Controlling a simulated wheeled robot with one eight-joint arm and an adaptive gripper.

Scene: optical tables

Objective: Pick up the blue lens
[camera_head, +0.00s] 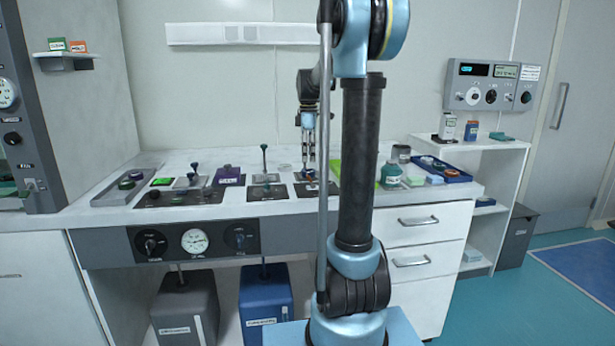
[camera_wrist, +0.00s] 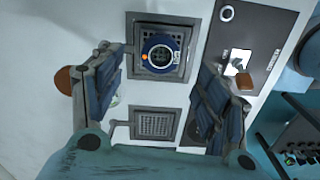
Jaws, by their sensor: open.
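A blue ring-shaped lens (camera_wrist: 151,47) with a dark centre and a small orange mark lies on a square perforated plate (camera_wrist: 134,71) in the wrist view. It appears beyond the fingers, near the top middle of that view. My gripper (camera_wrist: 160,88) is open and empty, one finger to each side, with the lens lying between their lines but apart from both. In the head view my gripper (camera_head: 308,150) points down over the worktop, beside my arm. I cannot make out the lens clearly in the head view.
A second perforated plate (camera_wrist: 155,124) sits empty below the lens in the wrist view. A dark panel (camera_wrist: 232,35) lies to the right. The white worktop (camera_head: 235,160) carries several small fixtures, a green-capped bottle (camera_head: 391,174) and a blue tray (camera_head: 459,175).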

